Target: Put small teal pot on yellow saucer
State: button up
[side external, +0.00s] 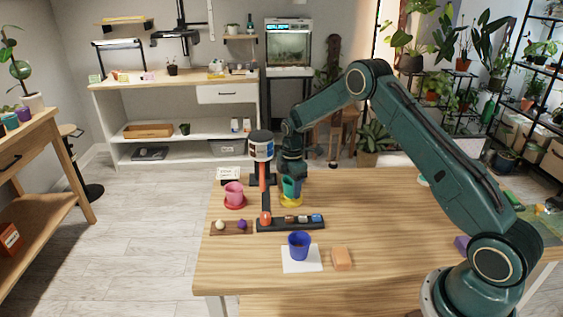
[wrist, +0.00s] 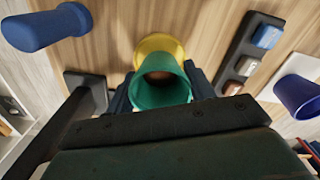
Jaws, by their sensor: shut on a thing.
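The small teal pot (side external: 289,187) is between the fingers of my gripper (side external: 293,178), which is shut on it. The pot looks upright over the yellow saucer (side external: 291,202), near the far side of the wooden table. In the wrist view the teal pot (wrist: 161,92) shows its open rim, with brown inside, between the dark fingers of my gripper (wrist: 162,88). The yellow saucer (wrist: 158,43) shows beyond the pot there, partly hidden by it. I cannot tell whether the pot's base touches the saucer.
A pink pot (side external: 233,193) on a red saucer stands left. A black stand (side external: 264,205) with a red post and a black block rack (side external: 290,222) are close by. The table's right is mostly clear.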

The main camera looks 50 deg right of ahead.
jog(key=shift+f, duration=0.9)
jog(key=shift+f, duration=0.1)
jog(key=o, duration=1)
jog(key=shift+c, duration=0.2)
notch_tip(320, 180, up, 12)
